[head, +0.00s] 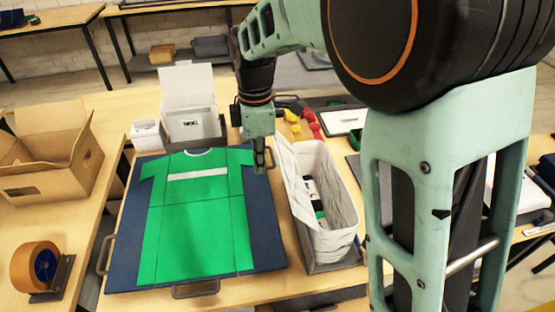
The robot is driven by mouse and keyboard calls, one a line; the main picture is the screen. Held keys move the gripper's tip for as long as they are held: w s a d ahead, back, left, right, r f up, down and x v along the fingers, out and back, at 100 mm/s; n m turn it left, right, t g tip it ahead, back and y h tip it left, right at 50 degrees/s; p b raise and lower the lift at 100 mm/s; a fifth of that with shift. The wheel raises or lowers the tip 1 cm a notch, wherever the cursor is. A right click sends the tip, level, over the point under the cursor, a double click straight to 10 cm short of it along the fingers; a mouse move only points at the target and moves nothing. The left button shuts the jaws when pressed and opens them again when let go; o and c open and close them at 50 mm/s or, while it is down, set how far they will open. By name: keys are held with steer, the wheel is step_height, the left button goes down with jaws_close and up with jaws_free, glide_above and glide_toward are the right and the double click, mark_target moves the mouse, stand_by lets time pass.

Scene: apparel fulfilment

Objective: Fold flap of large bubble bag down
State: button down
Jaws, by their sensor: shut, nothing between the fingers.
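A tall white bag (326,215), which looks like the large bubble bag, stands upright in a grey holder right of the folding board. Its mouth is open, and a long white flap (292,178) stands up along its left side. Small dark, white and green items show inside. My gripper (261,163) points down with its fingers shut and empty, over the upper right corner of the board, left of the flap and apart from it as far as I can tell.
A green shirt (195,215) lies flat on the dark blue folding board (265,235). A white box with raised lid (190,105), an open cardboard box (45,165) and a tape dispenser (38,270) stand left. Red and yellow items (301,122) lie behind the bag.

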stand_by(0.3)
steer(key=w+d, duration=0.2)
steer(key=d, duration=0.7)
steer(key=w+d, duration=0.2)
steer(key=d, duration=0.7)
steer(key=shift+w+d, duration=0.2)
steer(key=shift+w, duration=0.2)
steer(key=shift+f, duration=0.1)
step_height(320, 180, down, 4)
steer(key=b, duration=0.2)
steer(key=shift+b, duration=0.35)
step_height(320, 180, up, 8)
steer(key=p, duration=0.6)
